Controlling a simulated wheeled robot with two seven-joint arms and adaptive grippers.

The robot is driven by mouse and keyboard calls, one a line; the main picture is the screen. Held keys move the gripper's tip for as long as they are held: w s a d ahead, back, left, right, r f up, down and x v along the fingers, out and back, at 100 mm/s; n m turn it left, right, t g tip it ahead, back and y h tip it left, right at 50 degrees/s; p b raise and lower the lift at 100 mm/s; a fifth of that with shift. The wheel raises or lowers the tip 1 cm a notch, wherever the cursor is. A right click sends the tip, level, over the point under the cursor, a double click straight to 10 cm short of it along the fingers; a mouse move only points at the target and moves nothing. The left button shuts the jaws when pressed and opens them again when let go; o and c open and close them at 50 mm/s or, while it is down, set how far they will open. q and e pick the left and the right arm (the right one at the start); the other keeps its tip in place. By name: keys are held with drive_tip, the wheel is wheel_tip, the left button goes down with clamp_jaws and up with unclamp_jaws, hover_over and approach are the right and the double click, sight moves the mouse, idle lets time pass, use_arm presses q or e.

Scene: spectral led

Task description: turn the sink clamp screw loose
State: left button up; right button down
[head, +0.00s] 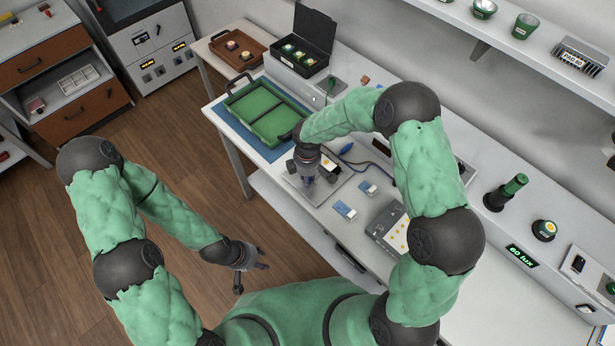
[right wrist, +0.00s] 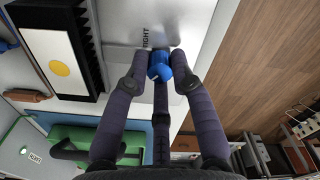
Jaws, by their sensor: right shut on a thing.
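My right gripper (head: 309,180) reaches down to the metal plate (head: 295,190) on the bench. In the right wrist view its fingers (right wrist: 160,75) are shut around a blue screw knob (right wrist: 158,70), beside a printed "RIGHT" label. The knob is mostly hidden in the head view. Next to it, a black finned heat sink (right wrist: 88,40) carries a white face with a yellow disc (right wrist: 59,68); a small part of this white and yellow face (head: 329,165) shows beside the gripper in the head view. My left gripper (head: 250,262) hangs open and empty over the floor, left of the bench.
A green tray (head: 262,112) lies on a blue mat behind my right gripper, with an open black case (head: 300,55) beyond. Small blue and white blocks (head: 345,210) and a grey panel with yellow dots (head: 392,232) lie to the right. A shelf runs above the bench.

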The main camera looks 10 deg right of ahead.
drive_tip(key=c, duration=1.1)
unclamp_jaws()
drive_tip(key=shift+w+a, duration=0.1)
drive_tip(key=shift+o, duration=0.2)
wheel_tip(320, 180, up, 12)
